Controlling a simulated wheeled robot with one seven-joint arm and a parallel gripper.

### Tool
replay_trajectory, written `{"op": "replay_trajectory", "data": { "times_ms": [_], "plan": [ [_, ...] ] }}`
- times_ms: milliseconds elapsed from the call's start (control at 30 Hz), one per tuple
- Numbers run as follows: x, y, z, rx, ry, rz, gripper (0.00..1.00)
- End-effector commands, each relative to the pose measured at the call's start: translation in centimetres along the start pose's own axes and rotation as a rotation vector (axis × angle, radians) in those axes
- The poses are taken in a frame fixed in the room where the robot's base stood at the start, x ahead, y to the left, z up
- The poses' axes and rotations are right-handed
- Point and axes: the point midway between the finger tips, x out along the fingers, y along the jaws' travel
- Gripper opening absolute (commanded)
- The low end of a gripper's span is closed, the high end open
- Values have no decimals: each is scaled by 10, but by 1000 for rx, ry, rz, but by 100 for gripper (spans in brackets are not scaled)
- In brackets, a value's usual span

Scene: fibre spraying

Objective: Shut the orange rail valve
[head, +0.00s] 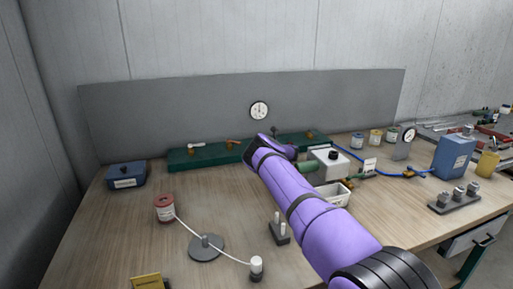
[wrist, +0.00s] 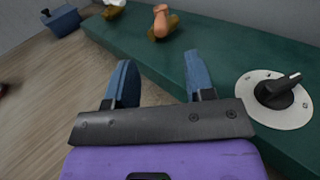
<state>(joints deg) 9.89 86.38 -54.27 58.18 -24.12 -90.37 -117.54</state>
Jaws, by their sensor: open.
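The orange rail valve (head: 233,142) sits on the dark green rail (head: 205,155) at the back of the bench. In the wrist view the orange valve (wrist: 161,21) has a rounded orange handle on a brass-coloured body. My gripper (wrist: 160,76) is open, with nothing between its two blue fingers. It is near the front side of the green rail (wrist: 222,37), with the valve ahead of it and apart from the fingertips. In the head view my purple arm reaches to the rail and hides part of it.
A white-handled valve (wrist: 115,4) stands left of the orange one. A black knob on a round plate (wrist: 275,97) is right of my gripper. A blue box (head: 126,175) stands at the left. A red-labelled spool (head: 165,208) and disc stand (head: 206,246) are in front.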

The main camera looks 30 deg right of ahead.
Motion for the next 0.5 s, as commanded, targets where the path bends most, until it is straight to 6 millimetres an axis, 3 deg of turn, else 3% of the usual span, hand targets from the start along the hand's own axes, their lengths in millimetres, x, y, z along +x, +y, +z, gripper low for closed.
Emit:
{"op": "replay_trajectory", "data": {
  "times_ms": [167,367,500],
  "plan": [
    [0,0,0,0,0,0,47],
    [5,-12,13,81,-20,-87,1],
    [12,-37,37,308,-81,-290,0]
  ]
}}
